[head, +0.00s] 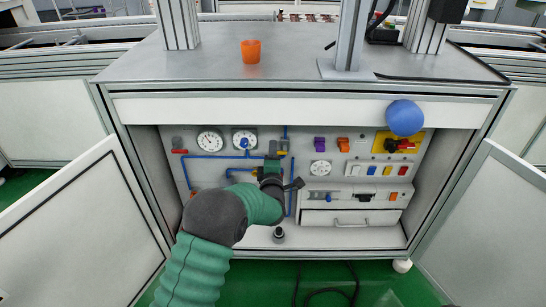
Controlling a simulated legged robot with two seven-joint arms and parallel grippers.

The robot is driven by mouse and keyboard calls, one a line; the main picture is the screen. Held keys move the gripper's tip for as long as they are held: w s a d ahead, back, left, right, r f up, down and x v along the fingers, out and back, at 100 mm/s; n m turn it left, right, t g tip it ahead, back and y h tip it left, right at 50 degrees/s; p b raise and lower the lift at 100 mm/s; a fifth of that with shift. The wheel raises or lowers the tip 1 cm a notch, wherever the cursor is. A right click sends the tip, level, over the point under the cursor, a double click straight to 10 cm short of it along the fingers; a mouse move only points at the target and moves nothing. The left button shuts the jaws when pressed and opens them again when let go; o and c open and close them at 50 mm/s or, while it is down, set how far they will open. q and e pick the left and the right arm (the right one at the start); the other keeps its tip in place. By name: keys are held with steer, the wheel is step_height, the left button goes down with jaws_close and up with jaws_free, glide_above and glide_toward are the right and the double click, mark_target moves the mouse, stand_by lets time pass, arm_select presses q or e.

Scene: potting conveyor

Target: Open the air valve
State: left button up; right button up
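An air panel with blue tubing (210,156) and two round gauges (210,141) fills the left of the open cabinet. A red handle (180,151) sits at its left end, and a small yellow part (257,173) shows near its middle. I cannot tell which fitting is the air valve. My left gripper (284,175) is in front of the panel's right part, by the vertical blue tubing. It hides part of the panel. I cannot tell whether its fingers are open or touch anything. My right gripper is not in view.
Two white cabinet doors (85,225) stand open left and right (490,220). A blue ball (405,118) shows before a yellow plate with a red switch (404,145). A drawer (350,218) is below. An orange cup (251,51) stands on the tabletop. Cables lie on the green floor.

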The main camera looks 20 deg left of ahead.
arm_select(q)
jaws_close()
